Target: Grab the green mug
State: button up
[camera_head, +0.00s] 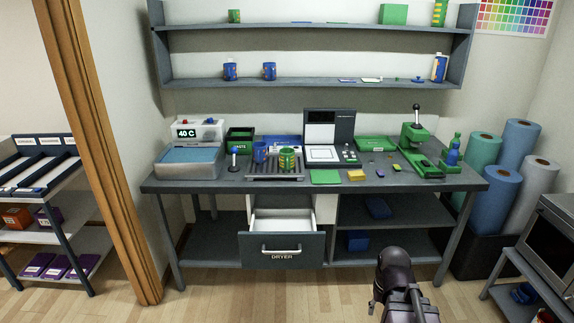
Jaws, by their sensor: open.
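A green mug with yellow markings (287,158) stands on the grey slatted rack (262,178) at the middle of the workbench, right beside a blue mug (260,152). Another small green mug (234,16) stands at the left of the top wall shelf. My gripper (408,303) shows as a dark shape at the bottom edge, right of centre, in front of the bench. It is open and well apart from the mugs. Its fingertips are not clearly seen.
A green press (418,150) stands at the right, a water bath (188,160) at the left. The floor before the bench is clear.

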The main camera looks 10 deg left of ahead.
aim_at(287, 156)
jog(key=k, duration=0.55)
jog(key=z, duration=0.35)
jog(key=i, duration=0.75)
jog(key=z, duration=0.35)
jog(key=i, duration=1.75)
jog(key=u, duration=0.8)
jog(key=i, duration=0.6)
jog(key=u, duration=0.35)
